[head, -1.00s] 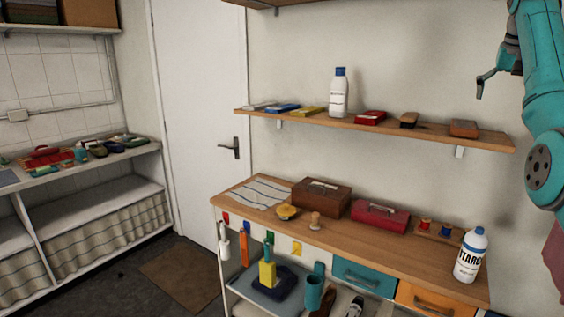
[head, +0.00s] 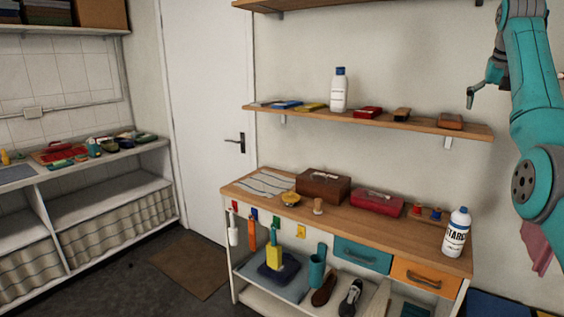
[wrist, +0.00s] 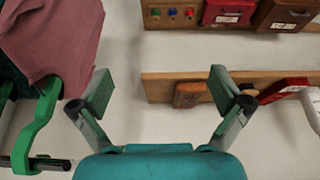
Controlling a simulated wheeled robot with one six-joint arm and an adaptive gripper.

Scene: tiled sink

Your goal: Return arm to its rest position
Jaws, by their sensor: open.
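My teal arm is at the right edge of the head view, raised in front of the wall.
The wall shelf (head: 380,119) holds a white bottle (head: 339,92) and small boxes. The workbench (head: 340,216) below carries a brown box, a red box and a starch bottle (head: 456,232). A pink cloth (wrist: 55,35) and green hanger (wrist: 38,125) are beside my left finger.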

